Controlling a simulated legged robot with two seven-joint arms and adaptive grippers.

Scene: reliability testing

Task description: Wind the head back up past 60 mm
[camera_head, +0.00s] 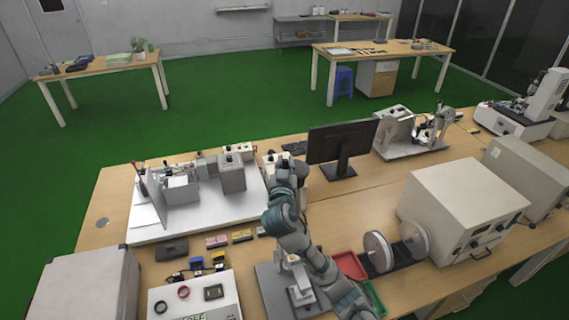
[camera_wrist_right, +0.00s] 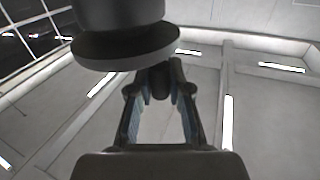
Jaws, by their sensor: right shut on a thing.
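My right arm rises from the bottom edge in the head view, and its hand end (camera_head: 286,187) is by a dark and grey fixture behind the desk's middle. The fingers are too small to make out there. In the right wrist view my right gripper (camera_wrist_right: 160,95) is shut on a dark knob or handle (camera_wrist_right: 160,80), gripped between the fingertips. A large dark round part with a wide rim (camera_wrist_right: 122,40) hangs just above the fingers. No scale reading or head height is legible. My left gripper is not in view.
A grey base plate (camera_head: 268,292) lies beneath my arm. A monitor (camera_head: 340,148) stands close behind on the right. A white bench fixture (camera_head: 140,222) is at left. Red (camera_head: 350,265) and green trays and a double-disc roller (camera_head: 378,251) sit right of my arm.

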